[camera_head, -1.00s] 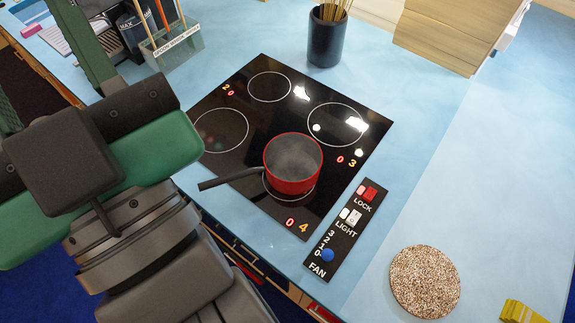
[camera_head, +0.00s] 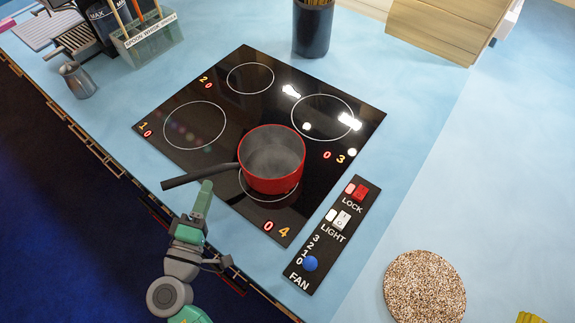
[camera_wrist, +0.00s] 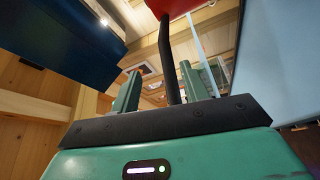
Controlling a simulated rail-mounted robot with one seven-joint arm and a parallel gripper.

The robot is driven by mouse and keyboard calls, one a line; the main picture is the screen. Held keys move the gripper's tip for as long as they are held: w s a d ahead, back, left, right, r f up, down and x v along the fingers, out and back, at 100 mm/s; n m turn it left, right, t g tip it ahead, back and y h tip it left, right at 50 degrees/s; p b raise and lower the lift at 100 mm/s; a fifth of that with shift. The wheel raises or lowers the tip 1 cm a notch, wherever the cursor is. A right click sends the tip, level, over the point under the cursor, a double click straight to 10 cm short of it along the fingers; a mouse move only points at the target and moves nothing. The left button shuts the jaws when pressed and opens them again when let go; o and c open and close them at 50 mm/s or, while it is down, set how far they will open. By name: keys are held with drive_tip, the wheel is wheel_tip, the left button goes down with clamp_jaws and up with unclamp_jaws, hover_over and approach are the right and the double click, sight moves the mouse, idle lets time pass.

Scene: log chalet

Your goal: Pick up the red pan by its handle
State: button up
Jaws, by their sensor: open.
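The red pan (camera_head: 271,160) stands upright on the front burner of the black cooktop, and looks empty. Its dark handle (camera_head: 200,177) sticks out to the left, past the cooktop's edge. My green gripper (camera_head: 204,190) is at the handle, reaching up from the lower left; one finger hides the other in the head view. In the wrist view my gripper (camera_wrist: 160,70) is open, its two green fingers apart. The handle (camera_wrist: 167,55) shows between them, with gaps on both sides and no visible contact. The red pan (camera_wrist: 172,5) shows only partly at the top edge.
The cooktop (camera_head: 225,105) lies in the blue counter (camera_head: 400,140). A switch panel (camera_head: 330,235) is right of the pan. A speckled round mat (camera_head: 425,287) lies at lower right. A utensil holder (camera_head: 150,45), metal jug (camera_head: 77,80) and dark cup (camera_head: 312,30) stand behind.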

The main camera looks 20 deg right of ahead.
sight(212, 175)
drive_tip(key=shift+a+f, duration=0.35)
drive_tip(key=shift+p+x, duration=0.35)
drive_tip(key=shift+x, duration=0.95)
drive_tip(key=p+x, duration=0.1)
drive_tip(key=x, duration=0.4)
drive_tip(key=shift+w+d+f, duration=0.1)
drive_tip(key=shift+d, duration=0.05)
clamp_jaws()
